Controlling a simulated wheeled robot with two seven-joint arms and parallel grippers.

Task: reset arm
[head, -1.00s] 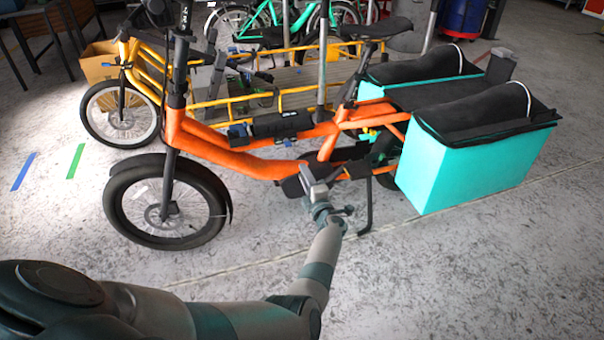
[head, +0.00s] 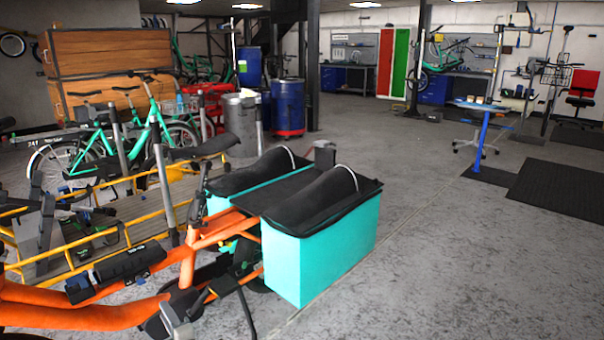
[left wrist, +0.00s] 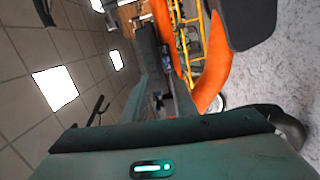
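My left gripper (head: 176,322) shows only in part at the bottom edge of the head view, in front of the orange cargo bike's frame (head: 100,316). Most of my left arm is out of that view. In the left wrist view, the gripper's housing fills the bottom, and its finger shapes (left wrist: 165,85) point up the picture near the orange frame (left wrist: 214,75). My right gripper is in neither view.
Turquoise panniers (head: 335,250) with black covers stand right of the gripper. A yellow cargo bike (head: 60,262) and green bikes (head: 152,125) stand behind on the left.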

